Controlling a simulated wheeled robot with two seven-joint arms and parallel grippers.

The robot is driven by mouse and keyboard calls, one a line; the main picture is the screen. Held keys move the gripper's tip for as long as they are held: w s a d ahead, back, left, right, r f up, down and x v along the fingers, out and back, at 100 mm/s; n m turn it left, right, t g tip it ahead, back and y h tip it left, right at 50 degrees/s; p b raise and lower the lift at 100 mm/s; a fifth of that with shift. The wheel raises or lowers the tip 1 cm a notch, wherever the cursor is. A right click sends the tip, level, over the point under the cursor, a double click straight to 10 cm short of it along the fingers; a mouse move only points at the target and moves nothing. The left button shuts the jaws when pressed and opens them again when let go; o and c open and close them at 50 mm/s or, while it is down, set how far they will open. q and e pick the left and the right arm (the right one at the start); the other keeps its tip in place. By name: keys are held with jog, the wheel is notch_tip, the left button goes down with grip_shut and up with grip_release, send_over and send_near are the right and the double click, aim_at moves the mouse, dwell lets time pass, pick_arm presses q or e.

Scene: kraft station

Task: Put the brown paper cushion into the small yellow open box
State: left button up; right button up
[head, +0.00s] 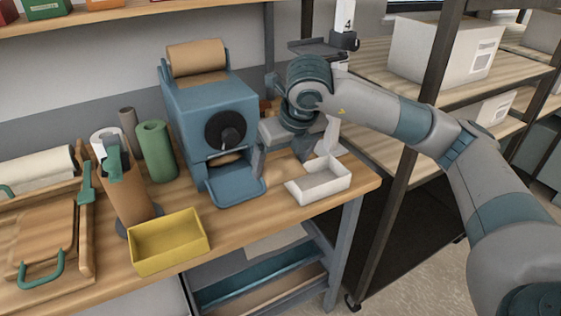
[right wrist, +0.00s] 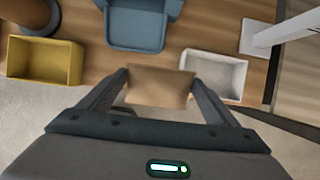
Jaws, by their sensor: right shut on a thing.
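The brown paper cushion (right wrist: 160,88) is between the two fingers of my right gripper (right wrist: 160,79) in the right wrist view. The gripper is shut on it. In the head view the right gripper (head: 257,160) is beside the front of the blue machine, and most of the cushion cannot be made out there. The small yellow open box (head: 168,241) stands empty near the table's front edge, left of the gripper. It also shows at the left of the right wrist view (right wrist: 44,62). My left gripper is not in view.
The blue paper machine (head: 205,105) with its tray stands behind the table's front. A white open box (head: 322,182) is to its right. A brown roll (head: 124,190) on a stand and a green roll (head: 155,152) are behind the yellow box. Wooden trays (head: 50,235) lie left.

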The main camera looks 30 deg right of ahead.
aim_at(278, 176)
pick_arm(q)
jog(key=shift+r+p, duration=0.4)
pick_arm(e)
jog(key=shift+r, duration=1.2)
jog(key=shift+f, duration=0.1)
